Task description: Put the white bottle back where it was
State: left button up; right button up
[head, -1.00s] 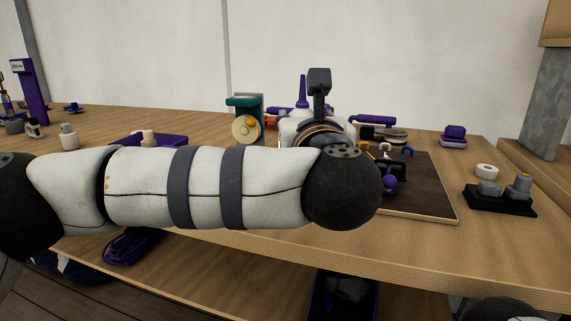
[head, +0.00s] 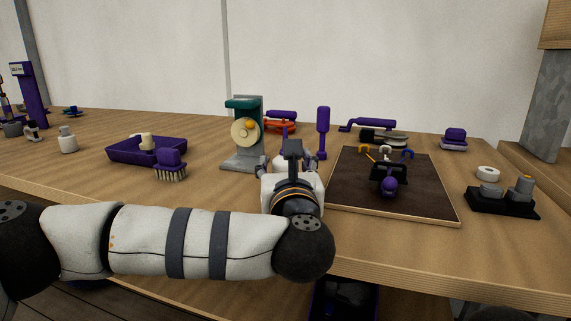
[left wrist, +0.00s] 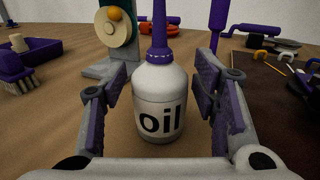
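The white bottle (left wrist: 158,95) has a purple nozzle and the word "oil" on its front. In the left wrist view it stands upright, apparently on the wooden bench, between the fingers of my left gripper (left wrist: 162,88). The fingers are spread, with a gap on each side of the bottle. In the head view my left gripper (head: 292,165) is low over the bench, and my wrist hides most of the bottle; only its purple nozzle (head: 284,134) shows clearly. My right gripper is not in view.
A green and grey stand (head: 243,150) is just left of the bottle. An upright purple handle (head: 323,130) and a dark board (head: 430,195) are to its right. A purple tray (head: 122,152) and brush (head: 170,162) lie further left.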

pick_arm(q)
jog(key=shift+r, duration=0.1)
jog(key=shift+s+r, duration=0.1)
jog(key=shift+s, duration=0.05)
jog(key=s, duration=0.7)
jog(key=s+d, duration=0.1)
jog(key=s, duration=0.3)
jog(key=shift+s, duration=0.35)
